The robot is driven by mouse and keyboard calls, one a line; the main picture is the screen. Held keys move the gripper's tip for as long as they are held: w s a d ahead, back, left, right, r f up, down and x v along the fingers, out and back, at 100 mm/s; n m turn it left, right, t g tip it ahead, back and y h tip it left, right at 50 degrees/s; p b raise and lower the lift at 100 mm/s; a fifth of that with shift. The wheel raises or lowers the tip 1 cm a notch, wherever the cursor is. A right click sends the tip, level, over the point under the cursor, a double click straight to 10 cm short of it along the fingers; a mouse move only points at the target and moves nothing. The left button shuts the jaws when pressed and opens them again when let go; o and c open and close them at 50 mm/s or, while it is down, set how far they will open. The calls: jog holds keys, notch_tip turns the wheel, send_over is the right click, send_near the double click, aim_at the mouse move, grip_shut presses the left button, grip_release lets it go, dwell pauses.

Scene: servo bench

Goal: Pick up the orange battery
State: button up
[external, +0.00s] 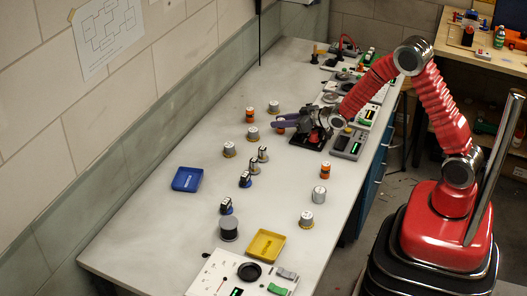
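One orange battery (250,114), a small upright cylinder, stands on the bench left of my gripper. Another orange battery (325,170) stands nearer, below and right of my gripper. A third orange piece (280,129) shows partly under the purple fingers. My gripper (277,123) reaches left from the red arm, low over the far middle of the bench. Its fingers overlap the third orange piece in the picture. I cannot tell whether they touch it or how wide they are apart.
Several grey cylinders stand around, one (273,107) near the gripper and one (319,195) nearer. A blue tray (187,179) and a yellow tray (267,245) lie on the bench. Grey devices (349,143) line the right edge. The bench's left middle is mostly clear.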

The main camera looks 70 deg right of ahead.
grip_shut()
jog(key=shift+r, duration=0.1)
notch_tip(320, 180, up, 10)
jog(key=shift+f, duration=0.1)
dwell(0.6)
dwell(0.4)
